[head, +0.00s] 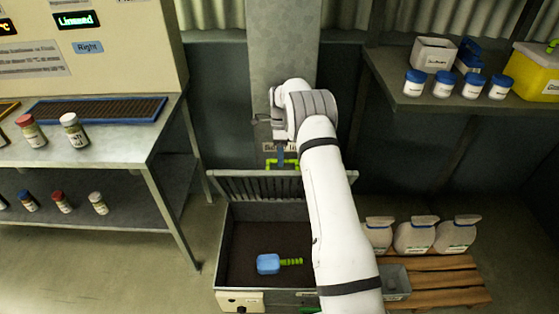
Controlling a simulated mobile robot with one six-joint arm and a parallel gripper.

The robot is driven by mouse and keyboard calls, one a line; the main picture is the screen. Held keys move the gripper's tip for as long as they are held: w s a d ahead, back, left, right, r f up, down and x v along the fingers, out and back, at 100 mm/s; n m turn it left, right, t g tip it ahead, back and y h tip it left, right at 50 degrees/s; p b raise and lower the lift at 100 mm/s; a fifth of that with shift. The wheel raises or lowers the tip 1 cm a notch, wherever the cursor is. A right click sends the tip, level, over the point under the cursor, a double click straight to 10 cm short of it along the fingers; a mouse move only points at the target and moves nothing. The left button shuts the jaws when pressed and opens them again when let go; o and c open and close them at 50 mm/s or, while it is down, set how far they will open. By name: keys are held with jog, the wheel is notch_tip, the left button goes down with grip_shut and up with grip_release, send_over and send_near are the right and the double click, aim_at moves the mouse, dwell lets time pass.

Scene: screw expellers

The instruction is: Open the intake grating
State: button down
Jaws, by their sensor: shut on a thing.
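The intake grating (238,187) is a grey slatted panel, standing tilted up at the back edge of the intake bin (224,250). A bright green handle (293,162) shows at its top edge. My gripper (281,160) is at this handle, shut on it, partly hidden by my wrist. My white arm reaches over the bin's right side and hides part of the grating and bin. The bin's mouth is uncovered, with dark brown material inside. A blue scoop (268,264) with a green grip lies on that material.
A metal workbench (150,150) with jars (74,130) and a dark tray (97,109) stands left. A shelf (400,98) with jars and a yellow container (535,72) is at the upper right. White sacks (415,236) rest on a wooden pallet (450,280) at the lower right.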

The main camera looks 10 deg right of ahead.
jog(key=shift+f, duration=0.6)
jog(key=c, duration=1.9)
grip_release()
jog(key=o, duration=0.3)
jog(key=shift+w+f, duration=0.15)
jog(key=shift+w, duration=0.1)
jog(key=shift+o, duration=1)
jog(key=shift+r, duration=0.2)
notch_tip(320, 180, up, 10)
jog(key=p, duration=0.1)
